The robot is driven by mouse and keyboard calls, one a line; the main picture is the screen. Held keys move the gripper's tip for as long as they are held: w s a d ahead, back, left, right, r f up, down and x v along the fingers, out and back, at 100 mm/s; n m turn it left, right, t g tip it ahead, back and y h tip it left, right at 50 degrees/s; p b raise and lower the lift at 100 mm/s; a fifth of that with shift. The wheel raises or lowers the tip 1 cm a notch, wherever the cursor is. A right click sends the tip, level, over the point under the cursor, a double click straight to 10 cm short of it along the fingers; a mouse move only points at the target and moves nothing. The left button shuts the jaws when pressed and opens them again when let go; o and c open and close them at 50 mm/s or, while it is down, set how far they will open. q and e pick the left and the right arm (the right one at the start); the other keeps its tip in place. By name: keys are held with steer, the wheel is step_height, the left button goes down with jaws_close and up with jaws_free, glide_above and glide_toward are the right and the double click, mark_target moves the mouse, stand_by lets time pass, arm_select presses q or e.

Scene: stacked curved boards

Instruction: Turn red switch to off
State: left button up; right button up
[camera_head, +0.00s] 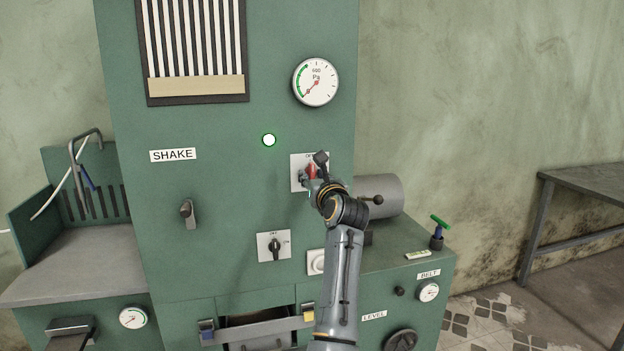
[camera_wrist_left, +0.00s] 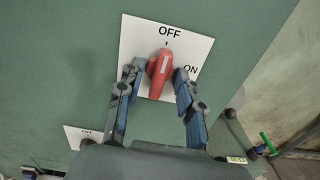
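The red switch (camera_wrist_left: 161,75) sits on a white plate (camera_wrist_left: 146,43) marked OFF at the top and ON at the right. In the left wrist view its white line points up toward the OFF tick, with the handle leaning slightly. The switch also shows in the head view (camera_head: 311,171), partly hidden by my gripper. My left gripper (camera_wrist_left: 160,88) is open, with one finger on each side of the red handle and visible gaps to it. In the head view the left gripper (camera_head: 314,178) is right at the plate. My right gripper is in neither view.
The plate is on a green machine panel (camera_head: 230,120). A lit round lamp (camera_head: 269,140) and a pressure gauge (camera_head: 316,82) are above. A black switch (camera_head: 275,247) is below left. A grey cylinder (camera_head: 380,195) stands close to the right of my arm.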

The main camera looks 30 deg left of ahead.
arm_select(q)
steer(key=v, duration=0.7)
stand_by(0.5)
steer(key=shift+a, duration=0.1)
